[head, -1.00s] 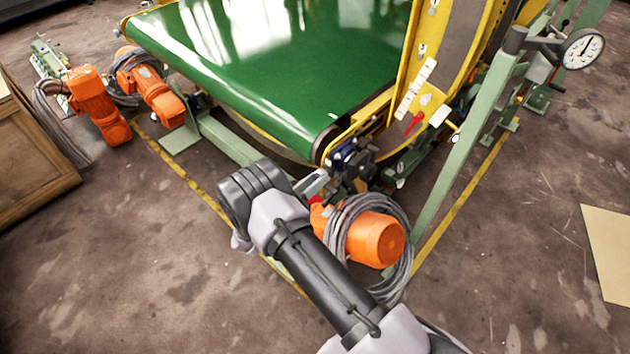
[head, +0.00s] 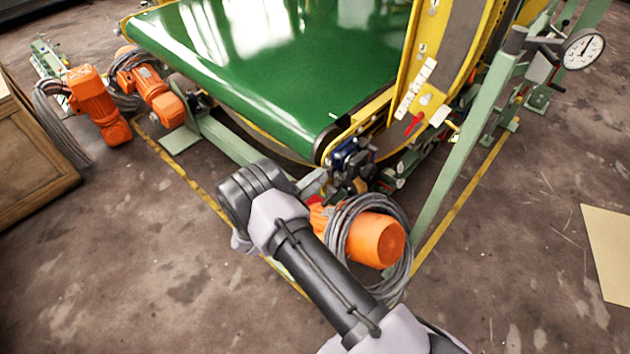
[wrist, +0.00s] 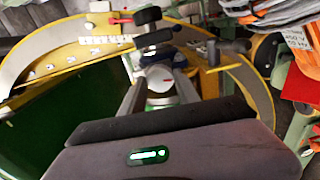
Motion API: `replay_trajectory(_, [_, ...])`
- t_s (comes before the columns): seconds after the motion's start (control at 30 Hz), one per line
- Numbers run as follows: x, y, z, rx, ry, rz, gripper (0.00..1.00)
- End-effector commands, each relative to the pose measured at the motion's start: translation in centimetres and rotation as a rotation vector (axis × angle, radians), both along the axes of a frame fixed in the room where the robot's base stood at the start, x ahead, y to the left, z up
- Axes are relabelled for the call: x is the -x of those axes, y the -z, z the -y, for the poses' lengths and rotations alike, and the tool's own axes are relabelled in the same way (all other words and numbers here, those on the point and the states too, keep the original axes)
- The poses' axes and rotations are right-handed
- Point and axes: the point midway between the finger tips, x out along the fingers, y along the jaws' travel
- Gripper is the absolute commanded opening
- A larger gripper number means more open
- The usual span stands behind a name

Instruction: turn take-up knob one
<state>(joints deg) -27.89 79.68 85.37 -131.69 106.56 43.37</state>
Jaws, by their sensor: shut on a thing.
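My gripper (head: 327,180) is at the near corner of the green belt conveyor, partly hidden behind my wrist in the head view. In the wrist view, my gripper (wrist: 160,92) has its two fingers on either side of a round grey-white knob (wrist: 160,76) with a red mark, and is shut on it. I cannot read a number on this knob. Dark mechanism parts (head: 350,160) sit just beyond the fingers in the head view; the knob itself is not clear there. Black handles (wrist: 152,38) stand just beyond the knob in the wrist view.
An orange motor (head: 375,238) with coiled grey cable is close to the right of my arm. The green belt (head: 270,70) lies beyond. A yellow curved frame (head: 425,60), a green post (head: 470,140) and a dial gauge (head: 583,49) stand to the right.

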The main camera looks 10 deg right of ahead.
Motion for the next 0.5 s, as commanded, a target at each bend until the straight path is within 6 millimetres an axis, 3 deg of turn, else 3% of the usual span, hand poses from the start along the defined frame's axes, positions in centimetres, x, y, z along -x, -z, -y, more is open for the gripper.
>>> replay_trajectory(0.5, [0.01,-0.02,-0.02,0.286,0.0,-0.394,0.0])
